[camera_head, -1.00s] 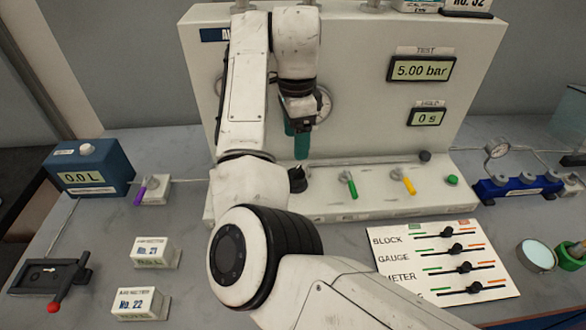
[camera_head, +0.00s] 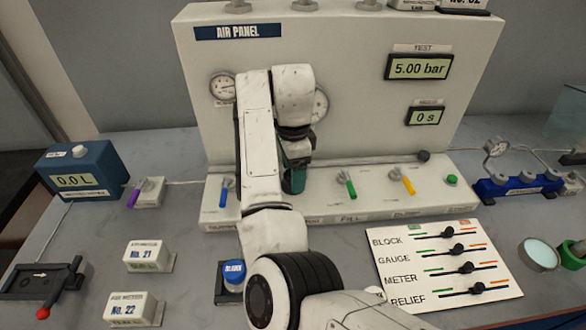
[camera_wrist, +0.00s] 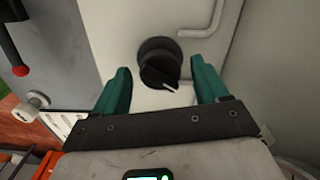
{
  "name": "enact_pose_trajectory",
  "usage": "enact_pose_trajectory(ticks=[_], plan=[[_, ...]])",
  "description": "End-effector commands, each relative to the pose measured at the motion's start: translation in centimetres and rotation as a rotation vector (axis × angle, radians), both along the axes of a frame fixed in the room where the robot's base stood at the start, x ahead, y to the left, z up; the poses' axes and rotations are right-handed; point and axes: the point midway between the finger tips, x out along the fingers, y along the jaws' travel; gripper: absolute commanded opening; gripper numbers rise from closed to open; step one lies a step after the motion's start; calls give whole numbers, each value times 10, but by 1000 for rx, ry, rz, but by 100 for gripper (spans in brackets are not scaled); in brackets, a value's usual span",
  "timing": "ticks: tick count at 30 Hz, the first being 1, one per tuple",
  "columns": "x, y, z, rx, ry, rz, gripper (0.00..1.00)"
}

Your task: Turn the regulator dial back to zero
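The regulator dial (camera_wrist: 158,68) is a round black knob with a white pointer mark, on the light panel base. In the wrist view it lies just beyond and between my fingertips, and the pointer aims toward the lower right. My gripper (camera_wrist: 160,85) has its two green fingers spread wide, with nothing held between them. In the head view my gripper (camera_head: 295,180) points down over the base of the air panel (camera_head: 350,80).
On the panel base are a blue valve lever (camera_head: 223,192), a green lever (camera_head: 348,185), a yellow lever (camera_head: 404,182) and a green button (camera_head: 451,180). The test display (camera_head: 420,67) reads 5.00 bar. A pipe runs along the base near the dial.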

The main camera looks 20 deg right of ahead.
Motion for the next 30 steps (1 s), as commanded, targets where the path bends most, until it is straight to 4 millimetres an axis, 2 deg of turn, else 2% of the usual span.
enact_pose_trajectory(ticks=[2,17,30], plan=[[0,0,0,0,0,0,67],[0,0,0,0,1,0,19],[0,-1,3,-1,3,94,17]])
